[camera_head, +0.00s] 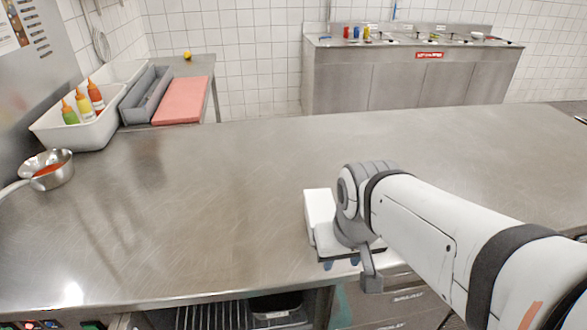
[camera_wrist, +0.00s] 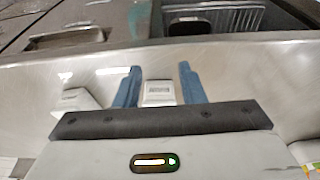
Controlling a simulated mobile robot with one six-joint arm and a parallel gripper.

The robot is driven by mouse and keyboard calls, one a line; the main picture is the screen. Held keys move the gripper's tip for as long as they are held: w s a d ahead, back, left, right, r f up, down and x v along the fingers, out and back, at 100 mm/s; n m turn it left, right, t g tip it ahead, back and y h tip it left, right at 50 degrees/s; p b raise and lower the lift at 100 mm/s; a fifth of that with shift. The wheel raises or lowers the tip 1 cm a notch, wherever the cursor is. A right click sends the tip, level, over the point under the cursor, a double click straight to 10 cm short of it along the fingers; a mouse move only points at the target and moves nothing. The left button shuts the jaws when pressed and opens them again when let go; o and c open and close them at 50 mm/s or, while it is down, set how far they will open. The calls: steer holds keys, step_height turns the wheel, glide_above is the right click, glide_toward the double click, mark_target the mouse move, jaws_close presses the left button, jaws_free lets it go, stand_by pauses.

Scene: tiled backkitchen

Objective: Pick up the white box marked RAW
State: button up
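A small white box (camera_wrist: 158,92) with a grey label shows between my gripper's two blue fingers in the wrist view. The lettering on it is too small to read, so I cannot tell whether it says RAW. A second white box (camera_wrist: 72,98) stands to its left in the wrist view, outside the fingers. My gripper (camera_wrist: 158,75) is open, with a gap between each finger and the box. In the head view my gripper (camera_head: 342,263) points down near the counter's front edge, and neither box can be made out there.
The steel counter (camera_head: 190,220) is mostly clear. A pan with red contents (camera_head: 48,168) and a white tub (camera_head: 98,133) with sauce bottles (camera_head: 82,105) are at the left. A pink board (camera_head: 183,100) lies behind. Drawers (camera_head: 400,300) are below the front edge.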

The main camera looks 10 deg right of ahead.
mark_target(320, 215)
steer(key=shift+o, duration=0.7)
steer(key=o, duration=0.4)
steer(key=shift+t, duration=0.3)
steer(key=w, duration=0.2)
steer(key=w+d, duration=0.1)
steer(key=w, duration=0.3)
steer(key=shift+w+d+f+b, duration=0.35)
steer(key=shift+d+f, duration=0.05)
steer(key=o, duration=0.7)
steer(key=shift+m+t, duration=0.4)
steer(key=shift+t, duration=0.2)
steer(key=w+f, duration=0.1)
steer(key=w, duration=0.6)
steer(key=w+a+f, duration=0.1)
steer(key=w, duration=0.3)
steer(key=shift+w+a+f+b, duration=0.1)
steer(key=shift+w+f+b, duration=0.05)
steer(key=shift+f+b, duration=0.25)
steer(key=shift+d+x, duration=0.15)
steer(key=shift+x, duration=1.1)
steer(key=shift+d+x, duration=0.2)
steer(key=shift+x, duration=1.05)
steer(key=shift+d+x, duration=0.15)
steer(key=shift+x, duration=1.05)
